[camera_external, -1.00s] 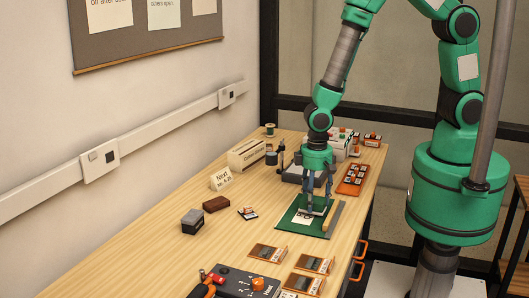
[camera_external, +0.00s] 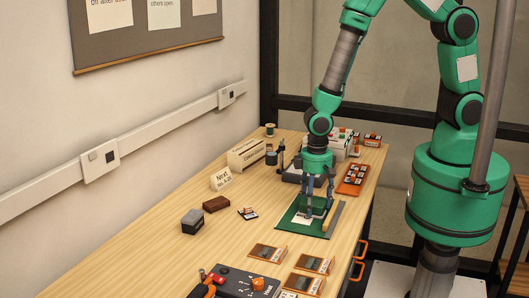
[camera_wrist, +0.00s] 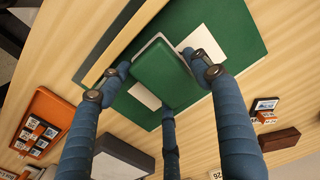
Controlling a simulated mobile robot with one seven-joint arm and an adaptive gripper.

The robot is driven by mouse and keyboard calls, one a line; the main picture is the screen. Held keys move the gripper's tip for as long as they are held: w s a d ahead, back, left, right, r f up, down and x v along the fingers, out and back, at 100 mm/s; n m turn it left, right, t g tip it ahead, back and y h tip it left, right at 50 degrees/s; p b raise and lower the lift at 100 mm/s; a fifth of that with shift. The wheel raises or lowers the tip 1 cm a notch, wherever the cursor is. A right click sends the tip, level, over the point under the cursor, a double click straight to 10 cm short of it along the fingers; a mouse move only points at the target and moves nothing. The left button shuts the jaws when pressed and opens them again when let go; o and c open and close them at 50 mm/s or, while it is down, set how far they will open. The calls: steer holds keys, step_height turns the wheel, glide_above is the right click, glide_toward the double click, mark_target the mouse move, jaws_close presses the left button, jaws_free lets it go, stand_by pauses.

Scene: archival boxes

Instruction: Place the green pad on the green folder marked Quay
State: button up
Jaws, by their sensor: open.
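A green pad (camera_wrist: 160,75) with a pale edge shows in the wrist view, over a white sheet (camera_wrist: 203,44) whose corners stick out around it. The sheet lies on a larger flat green folder or mat (camera_wrist: 235,25), which also shows in the external view (camera_external: 289,220). No name on it is readable. My gripper (camera_wrist: 160,80) has three blue fingers spread around the pad, and they look open. In the external view my gripper (camera_external: 319,211) points down low over the green sheet, and its fingers partly hide the pad.
A wooden strip (camera_external: 334,215) lies along the folder's right side. An orange tray (camera_external: 353,179) stands behind it to the right. Brown label holders (camera_external: 267,252) and a control box (camera_external: 246,284) are at the front.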

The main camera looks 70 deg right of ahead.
step_height(320, 180, up, 12)
steer(key=p, duration=0.2)
stand_by(0.5)
steer(key=shift+r, duration=0.1)
stand_by(0.4)
step_height(320, 180, up, 12)
steer(key=t, duration=0.1)
glide_above(314, 200)
steer(key=w+d, duration=0.1)
steer(key=d, duration=0.5)
steer(key=s+d+r+t, duration=0.2)
steer(key=d+r, duration=0.4)
steer(key=r, duration=0.4)
steer(key=s+d+r+t, duration=0.2)
steer(key=s+d+r, duration=0.9)
steer(key=s+r, duration=0.2)
steer(key=shift+r+t, duration=0.3)
steer(key=shift+r, duration=0.35)
